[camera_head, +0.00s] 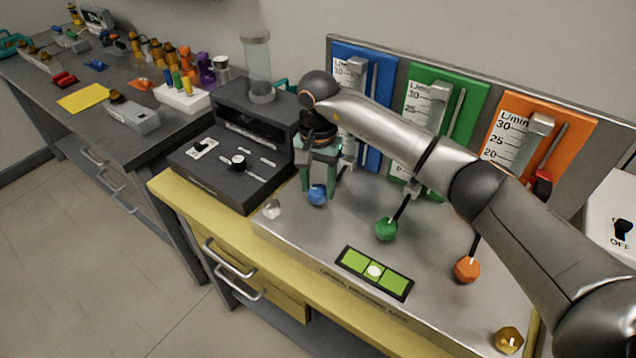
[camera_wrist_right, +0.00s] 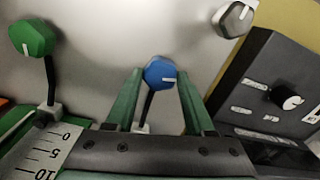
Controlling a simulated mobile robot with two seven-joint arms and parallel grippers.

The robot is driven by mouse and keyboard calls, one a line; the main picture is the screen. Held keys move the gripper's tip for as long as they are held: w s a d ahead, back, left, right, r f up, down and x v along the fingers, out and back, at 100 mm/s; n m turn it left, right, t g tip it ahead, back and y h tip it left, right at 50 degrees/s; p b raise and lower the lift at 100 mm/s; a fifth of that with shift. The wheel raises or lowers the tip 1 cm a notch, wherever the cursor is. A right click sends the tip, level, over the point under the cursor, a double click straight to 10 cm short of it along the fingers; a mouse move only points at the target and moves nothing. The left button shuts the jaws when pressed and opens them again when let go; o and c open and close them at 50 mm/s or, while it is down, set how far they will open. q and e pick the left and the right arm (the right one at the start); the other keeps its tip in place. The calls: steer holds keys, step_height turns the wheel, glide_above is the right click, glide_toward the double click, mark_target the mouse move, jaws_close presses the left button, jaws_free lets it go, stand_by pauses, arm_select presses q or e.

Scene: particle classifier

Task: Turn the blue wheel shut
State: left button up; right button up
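The blue wheel (camera_head: 317,195) is a faceted knob with a white mark, on a dark stem in front of the blue flow meter panel (camera_head: 353,90). My right gripper (camera_head: 318,190) reaches down over it with green fingers. In the right wrist view the blue wheel (camera_wrist_right: 160,72) sits between the tips of the two open fingers (camera_wrist_right: 160,85), with a gap visible on each side. The white mark on the wheel points roughly sideways in that view. My left gripper is not in view.
A green wheel (camera_head: 387,229) and an orange wheel (camera_head: 467,269) stand to the right on the metal panel. A silver knob (camera_head: 272,209) is close on the left. A dark control box (camera_head: 232,165) stands left of the gripper. A green-lit display (camera_head: 374,272) lies in front.

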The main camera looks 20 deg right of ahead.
jaws_close()
steer(key=shift+m, duration=0.3)
steer(key=m, duration=0.3)
steer(key=shift+m, duration=0.4)
steer(key=m, duration=0.2)
steer(key=shift+m+b, duration=0.3)
steer(key=shift+b, duration=0.05)
steer(key=m, duration=0.2)
steer(key=shift+m, duration=0.4)
steer(key=m, duration=0.5)
steer(key=shift+m, duration=2.3)
